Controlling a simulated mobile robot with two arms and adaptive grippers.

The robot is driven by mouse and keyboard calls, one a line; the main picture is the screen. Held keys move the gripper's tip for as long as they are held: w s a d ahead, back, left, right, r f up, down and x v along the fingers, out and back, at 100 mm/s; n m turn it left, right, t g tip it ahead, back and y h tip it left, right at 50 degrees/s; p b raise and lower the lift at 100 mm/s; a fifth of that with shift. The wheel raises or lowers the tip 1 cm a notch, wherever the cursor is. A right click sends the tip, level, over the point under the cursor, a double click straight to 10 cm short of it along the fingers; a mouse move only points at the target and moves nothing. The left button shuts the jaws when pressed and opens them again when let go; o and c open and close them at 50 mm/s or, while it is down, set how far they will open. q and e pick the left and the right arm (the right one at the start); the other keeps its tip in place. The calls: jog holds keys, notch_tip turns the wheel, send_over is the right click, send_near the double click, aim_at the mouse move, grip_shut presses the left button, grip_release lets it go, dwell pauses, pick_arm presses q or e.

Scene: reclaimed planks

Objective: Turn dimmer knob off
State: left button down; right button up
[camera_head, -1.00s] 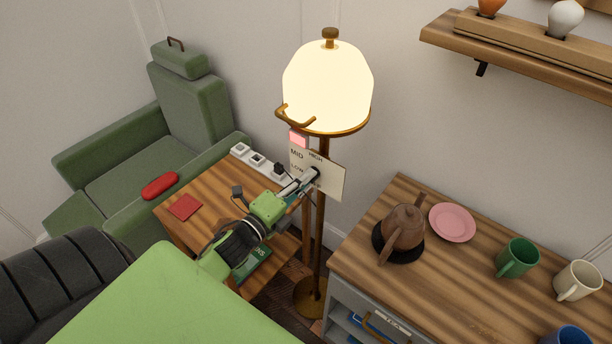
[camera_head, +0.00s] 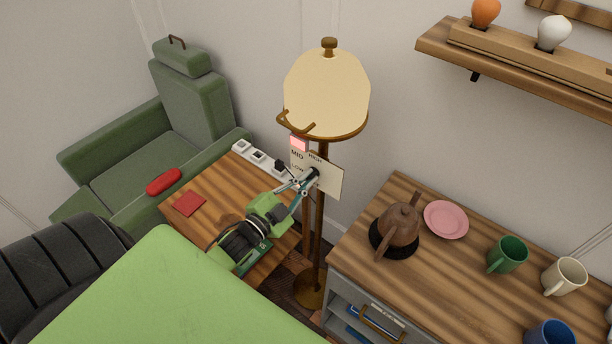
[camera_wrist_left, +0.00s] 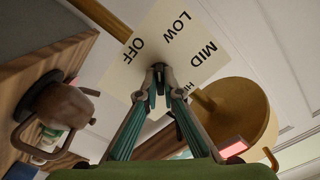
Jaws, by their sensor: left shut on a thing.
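The floor lamp (camera_head: 325,92) stands behind the side table, and its shade is dull cream and unlit. A pale dial plate (camera_head: 329,183) on its post carries printed marks. In the left wrist view the plate (camera_wrist_left: 187,60) reads OFF, LOW, MID and part of HIGH. My left gripper (camera_head: 308,182) reaches the plate and is shut on the dark dimmer knob (camera_head: 314,173). In the left wrist view its fingertips (camera_wrist_left: 160,75) close around the knob, which they mostly hide; its pointing direction is not clear. My right gripper is not in view.
A white power strip (camera_head: 258,156) and a red square (camera_head: 189,203) lie on the side table (camera_head: 215,186) below my arm. A green armchair (camera_head: 160,160) stands left. A wooden cabinet (camera_head: 455,275) with teapot (camera_head: 400,226), pink plate (camera_head: 446,219) and mugs stands right.

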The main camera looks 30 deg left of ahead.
pick_arm(q)
jog(key=n+p, duration=0.1)
jog(key=n, duration=0.3)
jog(key=shift+n, duration=0.3)
jog(key=n+p, duration=0.1)
jog(key=n, duration=0.3)
jog(key=shift+f+n, duration=0.1)
jog(key=shift+n, duration=0.2)
jog(key=c, duration=2.2)
grip_release()
jog(key=s, duration=0.8)
jog(key=s+a, duration=0.1)
jog(key=s, duration=0.3)
